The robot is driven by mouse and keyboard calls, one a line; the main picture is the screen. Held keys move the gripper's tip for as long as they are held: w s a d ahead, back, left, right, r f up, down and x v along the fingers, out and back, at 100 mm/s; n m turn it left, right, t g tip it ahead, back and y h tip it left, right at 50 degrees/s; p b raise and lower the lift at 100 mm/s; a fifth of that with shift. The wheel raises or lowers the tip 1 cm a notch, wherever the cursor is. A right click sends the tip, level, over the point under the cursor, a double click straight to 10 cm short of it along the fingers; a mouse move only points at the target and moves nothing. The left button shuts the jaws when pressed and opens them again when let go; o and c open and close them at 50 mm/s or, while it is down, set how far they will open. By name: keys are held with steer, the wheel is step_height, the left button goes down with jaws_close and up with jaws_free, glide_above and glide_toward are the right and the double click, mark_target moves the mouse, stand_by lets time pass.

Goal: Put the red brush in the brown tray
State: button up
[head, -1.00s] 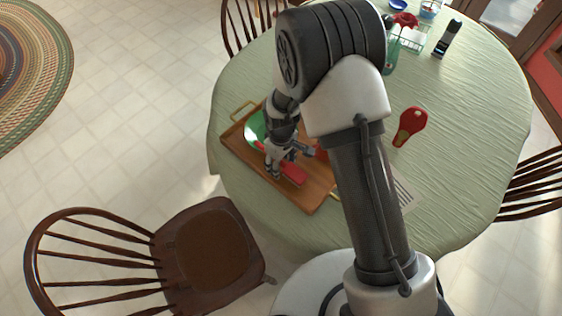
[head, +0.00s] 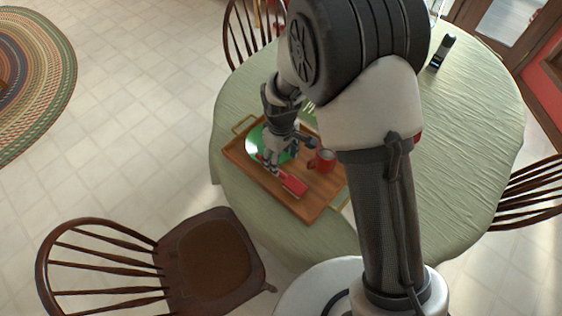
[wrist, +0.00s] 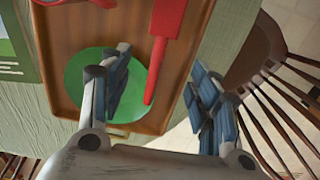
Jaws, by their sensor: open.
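The red brush (head: 294,185) lies in the brown tray (head: 309,215), its wide head towards the tray's near side. In the wrist view the brush head (wrist: 166,18) is at the top and its thin handle (wrist: 154,75) points down towards my gripper. My gripper (head: 269,166) is over the tray, beside the green plate (head: 254,145). In the wrist view my gripper (wrist: 158,72) is open, with the handle showing between its fingers and nothing gripped. The handle's end rests over the edge of the green plate (wrist: 78,88).
A red mug (head: 325,160) stands in the tray to the right of the brush. A black object (head: 442,50) stands at the table's far right. Wooden chairs (head: 205,255) surround the round table. My arm hides much of the table's middle.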

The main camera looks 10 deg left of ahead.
steer(key=shift+r, duration=0.55)
steer(key=s+d+r+m+t, duration=0.1)
steer(key=d+r+m, duration=0.2)
steer(key=d+r, duration=0.45)
steer(key=s+d+r+m+t, duration=0.15)
steer(key=d+r, duration=0.25)
steer(key=r, duration=0.7)
steer(key=s+d+r+m+t, duration=0.1)
steer(key=s+d+r+m, duration=0.2)
steer(key=s+d+r, duration=0.2)
steer(key=s+d+r+m+t, duration=0.1)
steer(key=s+d+r+m, duration=0.3)
steer(key=s, duration=0.7)
steer(key=shift+s+d+r, duration=0.25)
steer(key=shift+d+r, duration=0.2)
steer(key=shift+d, duration=0.45)
steer(key=shift+m, duration=0.25)
